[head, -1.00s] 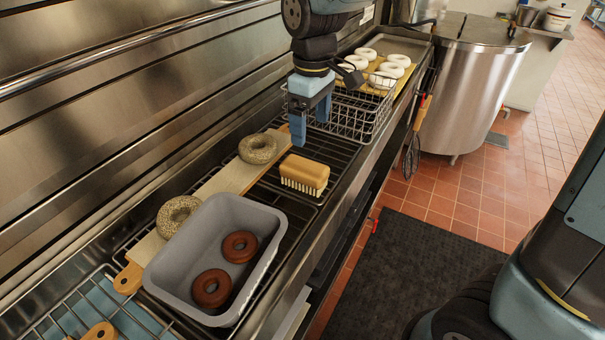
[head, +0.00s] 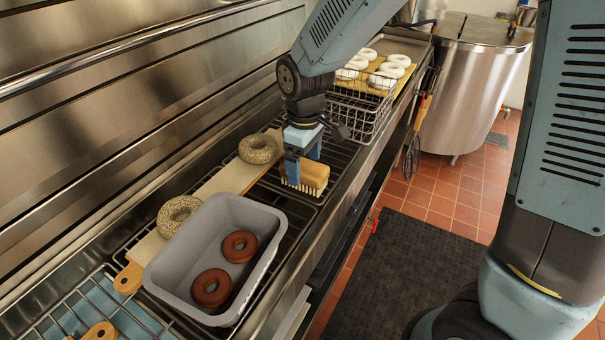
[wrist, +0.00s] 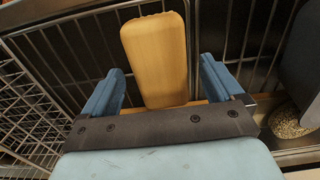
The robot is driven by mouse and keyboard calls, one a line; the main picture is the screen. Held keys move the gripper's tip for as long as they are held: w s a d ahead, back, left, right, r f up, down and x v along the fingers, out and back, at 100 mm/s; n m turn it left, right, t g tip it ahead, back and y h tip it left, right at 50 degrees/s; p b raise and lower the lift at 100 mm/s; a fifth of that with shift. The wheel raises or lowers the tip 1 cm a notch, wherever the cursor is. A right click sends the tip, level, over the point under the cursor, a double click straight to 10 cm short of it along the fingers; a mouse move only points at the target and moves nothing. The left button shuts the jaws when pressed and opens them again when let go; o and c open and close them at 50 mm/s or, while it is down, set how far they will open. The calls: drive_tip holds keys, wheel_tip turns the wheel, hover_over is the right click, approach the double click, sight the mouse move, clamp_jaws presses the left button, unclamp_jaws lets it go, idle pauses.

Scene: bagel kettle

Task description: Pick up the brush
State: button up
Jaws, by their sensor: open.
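The brush (head: 316,176) has a yellow-tan wooden block and pale bristles that face down. It lies on the black wire rack between the grey tub and the wire basket. My gripper (head: 302,172) is right above and at the brush in the head view, and hides part of its left end. In the wrist view the brush (wrist: 156,58) lies lengthwise between the two blue fingers of my gripper (wrist: 164,90). The fingers stand apart, with a gap to the brush on each side.
A grey tub (head: 180,279) with two brown bagels stands at the front. A wooden board (head: 222,184) with two seeded bagels lies left of the brush. A wire basket (head: 357,117) stands behind, close to my gripper. A whisk (head: 412,150) hangs at the right edge.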

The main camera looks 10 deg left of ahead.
sight(304, 165)
drive_tip(key=shift+f, duration=1.9)
drive_tip(key=shift+c, duration=0.2)
drive_tip(key=shift+w, duration=0.1)
drive_tip(key=c, duration=1.1)
